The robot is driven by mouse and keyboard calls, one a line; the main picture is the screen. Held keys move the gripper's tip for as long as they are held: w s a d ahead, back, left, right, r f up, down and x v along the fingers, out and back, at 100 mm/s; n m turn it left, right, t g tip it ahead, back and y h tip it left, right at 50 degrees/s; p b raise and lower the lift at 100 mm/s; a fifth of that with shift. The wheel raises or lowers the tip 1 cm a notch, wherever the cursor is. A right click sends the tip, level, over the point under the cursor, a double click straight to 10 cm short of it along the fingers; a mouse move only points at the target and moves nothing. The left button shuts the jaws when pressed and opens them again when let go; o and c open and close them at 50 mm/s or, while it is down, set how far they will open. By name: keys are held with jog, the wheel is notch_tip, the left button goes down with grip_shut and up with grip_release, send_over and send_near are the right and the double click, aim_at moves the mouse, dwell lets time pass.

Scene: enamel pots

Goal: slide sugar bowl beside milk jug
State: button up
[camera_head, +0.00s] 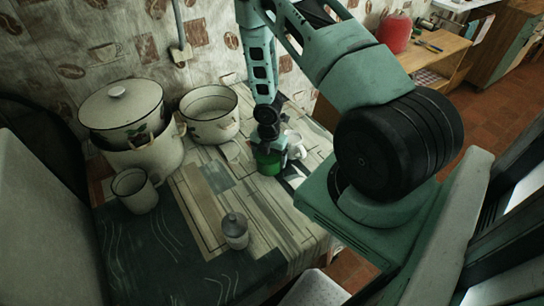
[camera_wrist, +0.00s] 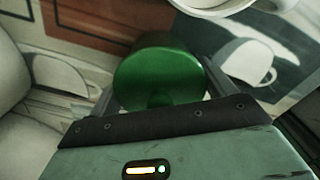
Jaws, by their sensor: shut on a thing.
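My gripper (camera_head: 270,148) points down at the table, with its fingers on either side of a small green round vessel (camera_head: 268,163), likely the sugar bowl. In the wrist view, the green vessel (camera_wrist: 160,75) sits between the two fingers (camera_wrist: 160,95), its round top facing the camera. It appears to stand on the table; its base is hidden. A small white vessel (camera_head: 294,146), possibly the milk jug, stands close by on the right, partly behind my gripper. A white rim (camera_wrist: 210,8), likely the same vessel, shows at the top of the wrist view, apart from the green one.
A lidded enamel pot (camera_head: 140,155) and an open pot (camera_head: 210,128) stand at the back left. A white mug (camera_head: 135,190) is at the left, and a small lidded jar (camera_head: 235,235) is near the front. The patterned tabletop (camera_head: 195,215) between them is clear.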

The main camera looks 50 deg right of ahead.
jog(key=shift+w+a, duration=0.3)
jog(key=shift+a, duration=0.25)
jog(key=o, duration=1)
notch_tip(320, 180, up, 18)
jog(key=shift+f+p, duration=0.25)
jog(key=shift+p, duration=0.5)
